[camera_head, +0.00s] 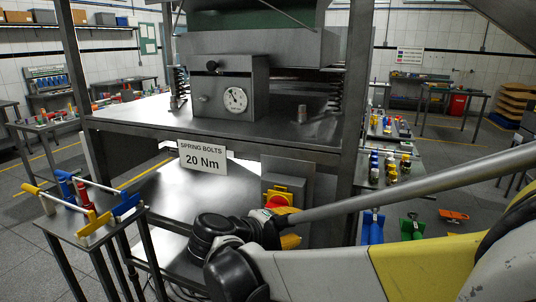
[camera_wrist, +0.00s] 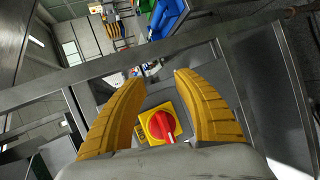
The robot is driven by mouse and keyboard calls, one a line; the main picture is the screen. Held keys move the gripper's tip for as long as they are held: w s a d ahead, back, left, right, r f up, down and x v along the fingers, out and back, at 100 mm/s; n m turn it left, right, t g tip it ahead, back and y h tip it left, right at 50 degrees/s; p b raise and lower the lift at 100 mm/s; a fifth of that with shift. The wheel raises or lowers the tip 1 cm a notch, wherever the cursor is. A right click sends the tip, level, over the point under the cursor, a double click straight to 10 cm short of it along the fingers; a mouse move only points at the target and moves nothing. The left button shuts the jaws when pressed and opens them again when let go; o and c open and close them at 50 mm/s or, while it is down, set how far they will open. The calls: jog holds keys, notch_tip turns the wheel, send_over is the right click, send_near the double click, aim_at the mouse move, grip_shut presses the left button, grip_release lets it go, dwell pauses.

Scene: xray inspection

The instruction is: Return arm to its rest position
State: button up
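My gripper (camera_wrist: 155,80) shows in the wrist view with its two yellow fingers spread apart and nothing between the tips. A red rotary switch (camera_wrist: 158,125) on a yellow plate lies beyond the fingers, low between them. In the head view my arm reaches in from the right. The gripper (camera_head: 288,225) is mostly hidden there behind the wrist, with bits of yellow finger showing in front of the switch box. The red switch (camera_head: 277,203) on its yellow box is partly covered by my wrist. I cannot tell whether a finger touches it.
A metal machine frame (camera_head: 345,185) stands close around my gripper, with a shelf, a dial gauge (camera_head: 236,99) and a "20 Nm" sign (camera_head: 202,158). A small table (camera_head: 75,225) with coloured tools stands at left.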

jog(key=s+d+f+m+g+y, duration=0.2)
jog(key=s+d+m+g+y, duration=0.15)
jog(key=s+d, duration=0.6)
jog(key=s+d+f+m+y, duration=0.1)
jog(key=s+d+m+y, duration=0.1)
jog(key=s, duration=0.3)
jog(key=s+d+f+m+t+y, duration=0.1)
jog(key=s+f+m+y, duration=0.1)
jog(key=s+m+y, duration=0.1)
jog(key=s+y, duration=0.1)
jog(key=s, duration=0.1)
jog(key=shift+s+d+f, duration=0.3)
jog(key=shift+s+d, duration=0.05)
